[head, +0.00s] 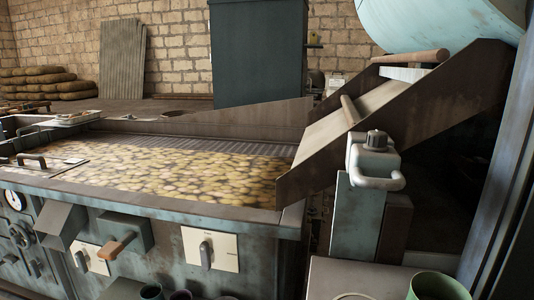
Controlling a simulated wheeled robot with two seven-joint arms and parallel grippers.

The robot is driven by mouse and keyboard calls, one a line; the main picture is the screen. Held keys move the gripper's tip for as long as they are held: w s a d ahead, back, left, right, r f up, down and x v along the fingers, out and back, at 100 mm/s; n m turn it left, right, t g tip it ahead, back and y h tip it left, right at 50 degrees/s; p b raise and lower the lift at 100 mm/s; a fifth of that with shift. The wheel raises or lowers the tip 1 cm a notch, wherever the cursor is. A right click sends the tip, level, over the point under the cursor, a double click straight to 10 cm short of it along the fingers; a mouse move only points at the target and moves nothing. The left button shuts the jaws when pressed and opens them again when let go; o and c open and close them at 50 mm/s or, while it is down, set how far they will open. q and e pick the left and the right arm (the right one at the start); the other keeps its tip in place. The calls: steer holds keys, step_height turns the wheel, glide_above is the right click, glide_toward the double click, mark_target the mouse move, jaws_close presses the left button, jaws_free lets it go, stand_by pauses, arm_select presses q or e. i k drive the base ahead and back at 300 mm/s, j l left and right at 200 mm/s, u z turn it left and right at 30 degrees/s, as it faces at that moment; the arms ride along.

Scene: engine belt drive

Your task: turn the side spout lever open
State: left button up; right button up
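A lever with a wooden handle (116,247) sticks out from a grey-green box on the front of the long fryer-like machine (175,207). The handle points forward and down to the left. A grey metal spout (61,225) slopes out of the same front panel, left of the lever. I cannot tell for sure whether this lever works that spout, or whether it is open or closed. Neither of my grippers is in view, and nothing touches the lever.
Two pale switch plates (210,249) flank the lever box. Yellowish slices fill the trough (190,175). A sloping metal chute (400,115) and a teal post (364,210) stand at right. A green cup (437,287) sits at bottom right. Small pots (151,292) stand below the panel.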

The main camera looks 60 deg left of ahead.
mark_target(82, 260)
steer(key=u, duration=2.75)
